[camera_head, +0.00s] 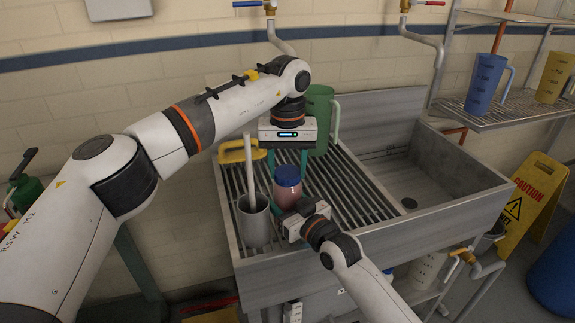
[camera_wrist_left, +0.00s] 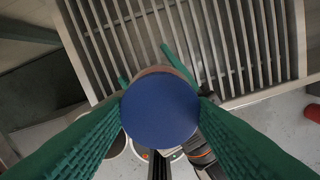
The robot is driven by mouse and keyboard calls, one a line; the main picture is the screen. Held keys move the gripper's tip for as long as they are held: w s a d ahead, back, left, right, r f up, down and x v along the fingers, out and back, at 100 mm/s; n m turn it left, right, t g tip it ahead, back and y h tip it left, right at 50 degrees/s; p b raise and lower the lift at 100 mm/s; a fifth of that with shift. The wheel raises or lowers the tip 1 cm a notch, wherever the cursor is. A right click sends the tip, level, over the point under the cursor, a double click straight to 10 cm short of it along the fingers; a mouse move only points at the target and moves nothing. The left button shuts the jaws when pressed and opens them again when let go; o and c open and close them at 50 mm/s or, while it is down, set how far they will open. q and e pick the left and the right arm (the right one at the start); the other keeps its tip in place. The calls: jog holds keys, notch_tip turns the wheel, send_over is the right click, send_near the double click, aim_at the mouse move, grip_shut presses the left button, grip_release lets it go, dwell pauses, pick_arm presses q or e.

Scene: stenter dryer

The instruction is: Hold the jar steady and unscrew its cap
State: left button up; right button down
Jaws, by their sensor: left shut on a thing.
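The jar (camera_head: 288,197) is upright on the slatted draining rack, with reddish contents and a blue cap (camera_head: 287,174). My left gripper (camera_head: 288,168) comes down from above, its green fingers on both sides of the cap and shut on it. In the left wrist view the blue cap (camera_wrist_left: 160,112) fills the space between the fingers and hides most of the jar. My right gripper (camera_head: 287,211) reaches in low from the front right. Its finger ends show on either side of the jar body in the left wrist view, close against it; contact is partly hidden.
A grey cup (camera_head: 254,224) holding a white-handled tool stands left of the jar. A green jug (camera_head: 319,118) stands behind. The sink basin (camera_head: 420,180) lies to the right, with a yellow caution sign (camera_head: 530,205) beyond. The rack's right side is clear.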

pick_arm(q)
jog(key=n, duration=0.8)
jog(key=shift+r, duration=0.1)
jog(key=n, duration=0.6)
jog(key=shift+n, duration=0.4)
jog(key=n, duration=0.6)
jog(key=shift+n, duration=0.3)
jog(key=n, duration=0.8)
jog(key=shift+n, duration=0.3)
jog(key=n, duration=1.7)
jog(key=shift+r, duration=0.1)
jog(key=n, duration=0.6)
jog(key=shift+r, duration=0.15)
pick_arm(e)
jog(key=shift+f, duration=0.1)
